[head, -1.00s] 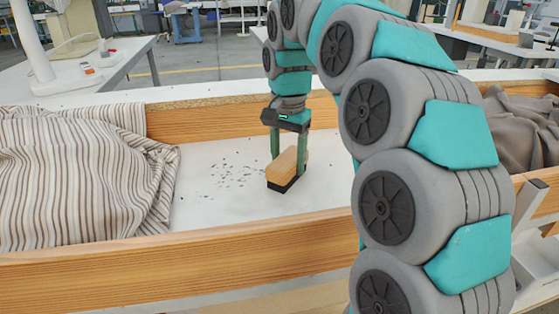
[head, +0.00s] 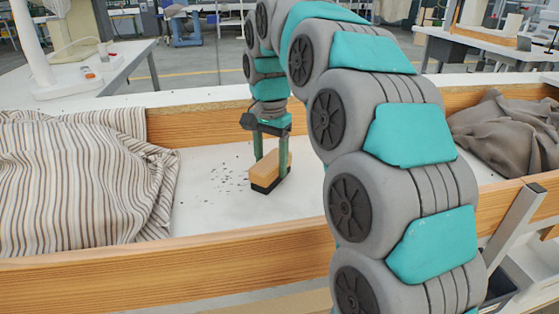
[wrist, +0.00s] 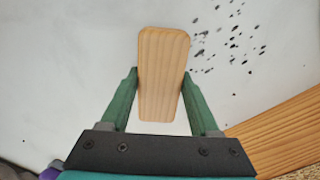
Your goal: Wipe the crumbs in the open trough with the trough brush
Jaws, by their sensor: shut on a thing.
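The trough brush (head: 268,173) has a pale wooden block and dark bristles along its underside. My gripper (head: 271,165) is shut on the block, with one green finger on each side. In the wrist view the brush (wrist: 162,75) sits between the fingers (wrist: 160,92). Its bristles are hidden there. The brush is low over the white floor of the open trough (head: 200,215); I cannot tell for sure that it touches. Dark crumbs (head: 228,180) lie scattered just left of the brush in the head view. In the wrist view the crumbs (wrist: 235,35) are to its right.
Striped cloth (head: 75,180) fills the trough's left end. A grey-brown cloth (head: 510,130) lies at the right end. The wooden front wall (head: 150,270) and back wall (head: 200,126) bound the trough. White floor is bare around the crumbs.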

